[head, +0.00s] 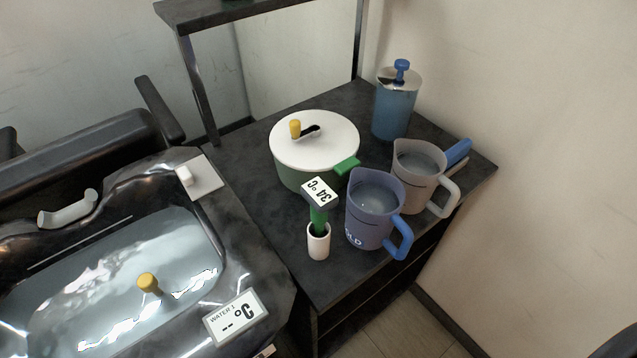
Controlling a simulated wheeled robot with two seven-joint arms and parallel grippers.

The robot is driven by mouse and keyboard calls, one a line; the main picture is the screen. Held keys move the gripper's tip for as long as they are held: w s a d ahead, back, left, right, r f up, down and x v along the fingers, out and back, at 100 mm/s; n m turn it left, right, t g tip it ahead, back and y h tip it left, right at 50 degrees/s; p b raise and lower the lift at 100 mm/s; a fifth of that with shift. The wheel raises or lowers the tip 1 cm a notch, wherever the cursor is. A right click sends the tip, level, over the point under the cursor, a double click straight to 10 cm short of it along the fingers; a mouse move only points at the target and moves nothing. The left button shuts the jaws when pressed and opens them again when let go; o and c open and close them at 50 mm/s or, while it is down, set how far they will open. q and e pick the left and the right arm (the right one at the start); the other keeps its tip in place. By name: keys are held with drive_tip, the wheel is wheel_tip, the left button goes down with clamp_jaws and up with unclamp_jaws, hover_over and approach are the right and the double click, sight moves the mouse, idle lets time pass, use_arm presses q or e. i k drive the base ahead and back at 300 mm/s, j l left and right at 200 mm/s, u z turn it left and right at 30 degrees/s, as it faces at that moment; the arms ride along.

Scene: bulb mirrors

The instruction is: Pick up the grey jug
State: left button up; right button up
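The grey jug (408,190) stands upright at the right part of the dark counter (310,275). It holds a greyish liquid, and its pale handle (446,200) points right and toward the front. A blue-violet jug (368,222) with a blue handle stands directly in front and left of it and hides part of its lower left side. It also holds liquid, and part of the word COLD shows on it. Neither of my grippers is in view.
A blue canister (393,108) stands behind the grey jug, and a blue-handled object (458,152) lies right of it. A water basin (110,275) lies farther left.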

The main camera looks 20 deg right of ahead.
sight(419, 166)
drive_tip(key=u, duration=1.45)
drive_tip(key=z, duration=0.45)
drive_tip(key=k+l+z, duration=0.1)
drive_tip(key=z, duration=0.35)
drive_tip(key=l+z, duration=0.15)
drive_tip(key=z, duration=0.3)
drive_tip(key=k+l+z, duration=0.1)
drive_tip(key=z, duration=0.4)
drive_tip(key=l+z, duration=0.15)
drive_tip(key=z, duration=0.3)
